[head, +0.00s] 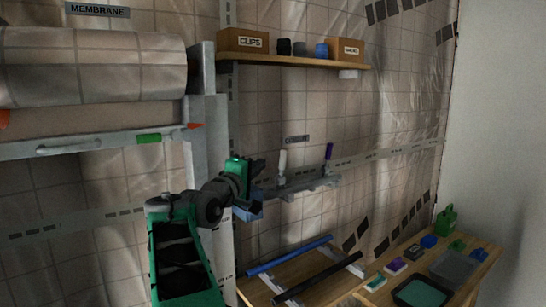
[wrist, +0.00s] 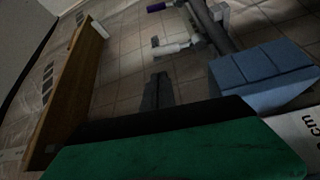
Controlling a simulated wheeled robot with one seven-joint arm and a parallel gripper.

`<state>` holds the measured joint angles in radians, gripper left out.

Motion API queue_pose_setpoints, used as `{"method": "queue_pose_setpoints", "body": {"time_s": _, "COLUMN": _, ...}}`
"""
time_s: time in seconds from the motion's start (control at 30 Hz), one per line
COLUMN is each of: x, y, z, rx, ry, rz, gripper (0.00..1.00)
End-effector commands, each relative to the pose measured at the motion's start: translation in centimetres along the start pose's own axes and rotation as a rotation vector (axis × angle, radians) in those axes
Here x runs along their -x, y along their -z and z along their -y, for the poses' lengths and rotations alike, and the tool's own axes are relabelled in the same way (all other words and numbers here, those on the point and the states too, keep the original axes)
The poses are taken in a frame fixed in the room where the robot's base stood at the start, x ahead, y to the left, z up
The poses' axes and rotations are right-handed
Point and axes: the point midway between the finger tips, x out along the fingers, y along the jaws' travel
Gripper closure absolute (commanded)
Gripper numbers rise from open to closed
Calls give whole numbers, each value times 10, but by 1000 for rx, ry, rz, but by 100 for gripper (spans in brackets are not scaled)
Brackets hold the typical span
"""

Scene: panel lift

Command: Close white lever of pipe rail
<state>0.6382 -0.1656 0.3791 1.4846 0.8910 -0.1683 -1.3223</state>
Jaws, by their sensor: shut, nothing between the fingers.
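The white lever (head: 282,162) stands upright on the left part of the grey pipe rail (head: 312,187) on the wall. A purple lever (head: 329,152) stands on the rail to its right, tilted slightly. My gripper (head: 259,166) is shut and empty, a little left of the white lever and apart from it in the head view. In the wrist view, the shut fingers (wrist: 156,90) are dark, and the white lever (wrist: 172,48) lies beyond them. The purple lever (wrist: 162,6) shows at the top edge, and part of the rail (wrist: 212,28) is beside the levers.
A blue box (head: 250,209) is just below my gripper. A wooden shelf (head: 295,62) with boxes hangs above the rail. Below are a bench with blue and black pipes (head: 288,257) and a table with trays (head: 420,292). A grey post stands at left.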

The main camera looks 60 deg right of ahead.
Motion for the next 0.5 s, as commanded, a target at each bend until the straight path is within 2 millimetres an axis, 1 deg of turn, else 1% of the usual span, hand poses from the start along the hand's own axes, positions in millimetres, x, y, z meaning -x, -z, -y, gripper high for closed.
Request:
{"method": "queue_pose_setpoints", "body": {"time_s": 0.07, "x": -3, "y": 0, "z": 0, "rx": 1, "ry": 1, "rz": 0, "gripper": 100}}
{"method": "queue_pose_setpoints", "body": {"time_s": 0.17, "x": -14, "y": -1, "z": -1, "rx": 2, "ry": 1, "rz": 3, "gripper": 100}}
{"method": "queue_pose_setpoints", "body": {"time_s": 0.27, "x": -32, "y": -1, "z": -1, "rx": 3, "ry": 2, "rz": 5, "gripper": 100}}
{"method": "queue_pose_setpoints", "body": {"time_s": 0.4, "x": -62, "y": -1, "z": -2, "rx": 3, "ry": 2, "rz": 4, "gripper": 100}}
{"method": "queue_pose_setpoints", "body": {"time_s": 0.5, "x": -80, "y": -1, "z": -2, "rx": 2, "ry": 1, "rz": 3, "gripper": 100}}
